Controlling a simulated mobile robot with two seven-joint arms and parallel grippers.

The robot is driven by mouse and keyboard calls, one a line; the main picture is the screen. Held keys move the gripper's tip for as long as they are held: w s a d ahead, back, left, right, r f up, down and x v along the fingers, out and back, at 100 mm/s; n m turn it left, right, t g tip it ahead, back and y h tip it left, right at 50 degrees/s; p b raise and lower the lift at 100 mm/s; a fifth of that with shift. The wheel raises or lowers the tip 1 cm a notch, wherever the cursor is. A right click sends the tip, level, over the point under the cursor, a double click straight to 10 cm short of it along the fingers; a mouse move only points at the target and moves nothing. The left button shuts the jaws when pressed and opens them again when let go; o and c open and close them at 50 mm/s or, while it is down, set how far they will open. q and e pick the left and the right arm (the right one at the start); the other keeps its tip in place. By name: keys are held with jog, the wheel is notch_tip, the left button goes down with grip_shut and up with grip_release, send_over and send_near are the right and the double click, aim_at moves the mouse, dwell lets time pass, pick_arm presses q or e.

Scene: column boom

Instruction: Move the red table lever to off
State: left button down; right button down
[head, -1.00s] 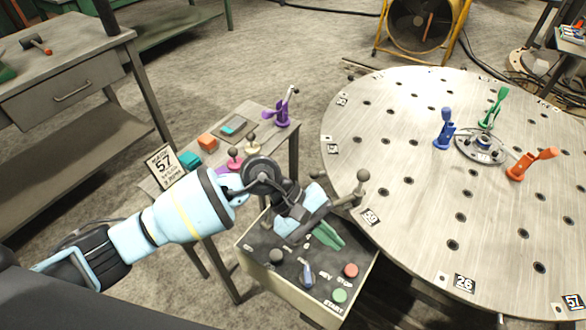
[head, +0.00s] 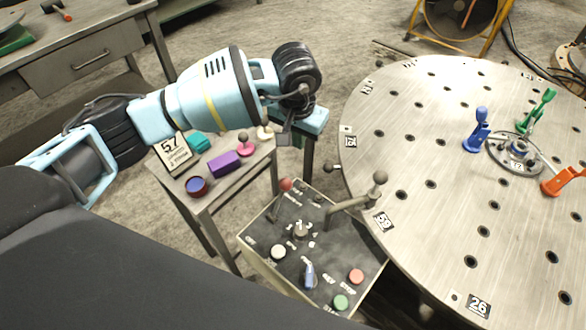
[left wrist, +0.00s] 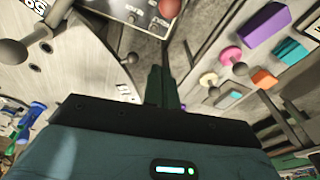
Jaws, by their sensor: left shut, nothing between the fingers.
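The red-knobbed lever (head: 286,184) stands at the far-left side of the dark control panel (head: 318,238). Its thin stem rises from the panel and leans away from me; its off marking is not legible. In the left wrist view its red knob (left wrist: 170,8) shows at the top edge, beyond the fingertips. My left gripper (left wrist: 161,75) is shut and empty, its dark green fingers together. In the head view it is above and beyond the lever, apart from the knob, with its fingers mostly hidden by the wrist. My right gripper is in neither view.
The large round table (head: 430,130) stands close on the right. A small side table (head: 222,186) with several objects is on the left.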

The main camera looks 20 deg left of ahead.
aim_at(280, 199)
pick_arm(q)
jog(key=shift+f, duration=0.1)
